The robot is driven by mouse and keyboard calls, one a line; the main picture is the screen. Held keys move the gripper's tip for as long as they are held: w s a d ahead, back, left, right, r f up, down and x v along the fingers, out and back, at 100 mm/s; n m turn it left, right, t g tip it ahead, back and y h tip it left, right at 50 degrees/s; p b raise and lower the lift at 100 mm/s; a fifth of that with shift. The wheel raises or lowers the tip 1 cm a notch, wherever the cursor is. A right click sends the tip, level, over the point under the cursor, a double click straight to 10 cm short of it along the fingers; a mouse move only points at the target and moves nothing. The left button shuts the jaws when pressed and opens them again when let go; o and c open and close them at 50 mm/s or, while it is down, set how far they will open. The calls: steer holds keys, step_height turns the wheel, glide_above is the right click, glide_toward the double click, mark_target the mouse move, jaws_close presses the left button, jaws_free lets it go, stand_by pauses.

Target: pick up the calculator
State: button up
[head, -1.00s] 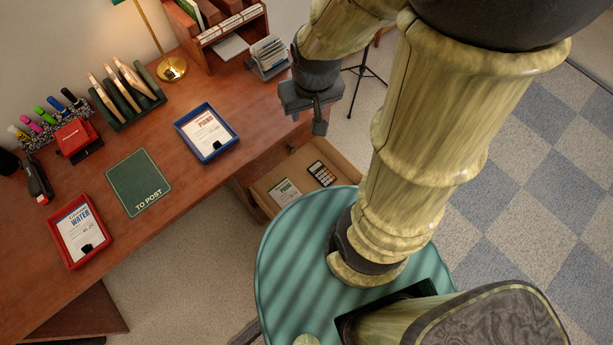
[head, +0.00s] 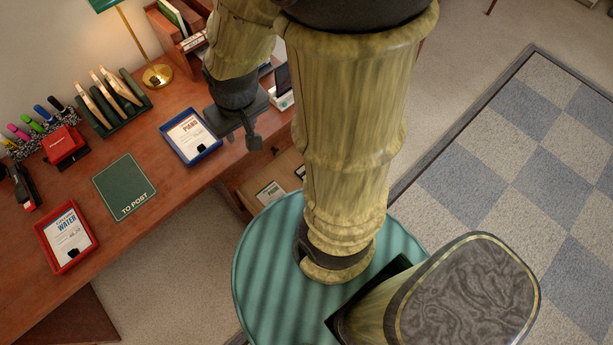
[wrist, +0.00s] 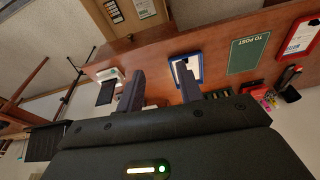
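The calculator, dark with light keys, lies in the open drawer (head: 246,190) under the desk. In the head view only an edge of the calculator (head: 300,172) shows beside my arm, which hides the rest. In the wrist view the calculator (wrist: 114,11) is at the top left, beside a pale booklet (wrist: 145,8). My gripper (head: 250,138) is over the desk's right end in the head view, up and left of the drawer. In the wrist view my gripper (wrist: 161,78) has its two fingers well apart with nothing held between them. It is apart from the calculator.
The desk (head: 180,100) holds a blue tray (head: 191,136), a red tray (head: 67,236), a green mat (head: 124,187) and a pen holder. A brass lamp (head: 157,76) stands at the back. A white holder with a dark panel (head: 283,88) sits near my gripper.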

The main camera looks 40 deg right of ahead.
steer(key=o, duration=1.2)
steer(key=f+b, duration=0.1)
steer(key=w+d+f+b, duration=0.1)
steer(key=f, duration=0.1)
steer(key=f+b, duration=0.1)
steer(key=shift+w+d+f+b, duration=0.3)
steer(key=shift+d+f+b, duration=0.05)
steer(key=shift+f+b, duration=0.05)
steer(key=shift+c, duration=0.2)
steer(key=w+d+f+g+b, duration=0.1)
steer(key=w+d+f+b, duration=0.1)
steer(key=d+f+b, duration=1)
steer(key=w+d+f+n+g+b, duration=0.1)
steer(key=w+d+f+b, duration=0.35)
steer(key=f, duration=1.25)
steer(key=d+f+g+b, duration=0.1)
steer(key=d+f+b, duration=0.5)
steer(key=f+b, duration=0.7)
step_height(320, 180, down, 14)
steer(key=b, duration=0.2)
steer(key=shift+s+d+f+b, duration=0.1)
steer(key=shift+d+f+b, duration=0.1)
steer(key=shift+b, duration=0.15)
steer(key=f+b, duration=0.2)
steer(key=f, duration=0.1)
steer(key=f+b, duration=0.1)
steer(key=f, duration=0.1)
steer(key=shift+d+f, duration=0.2)
steer(key=shift+d, duration=0.15)
